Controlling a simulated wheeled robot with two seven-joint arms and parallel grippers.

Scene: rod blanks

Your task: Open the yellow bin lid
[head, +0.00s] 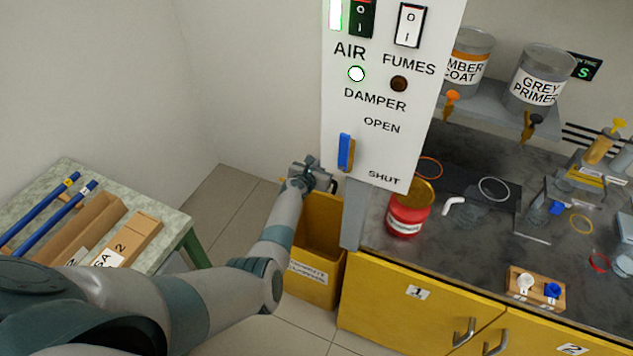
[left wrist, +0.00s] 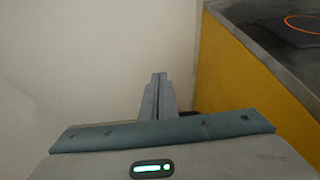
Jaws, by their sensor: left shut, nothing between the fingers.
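The yellow bin (head: 312,285) stands on the floor at the left end of the bench, with a pale label on its front. Above the label a darker yellow area shows; I cannot tell for sure whether it is the inside or a raised lid. My left gripper (head: 325,183) is over the back of the bin, next to the white switch panel, and hides part of the bin's top. In the left wrist view my left gripper's fingers (left wrist: 158,85) are together and empty. My right gripper is not in view.
The white switch panel (head: 365,110) with a blue lever (head: 346,152) hangs just above my left gripper. The bench (head: 450,245) with yellow cabinets and a red can (head: 408,215) lies right. A side table (head: 165,225) with blue rods stands left. Floor between is clear.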

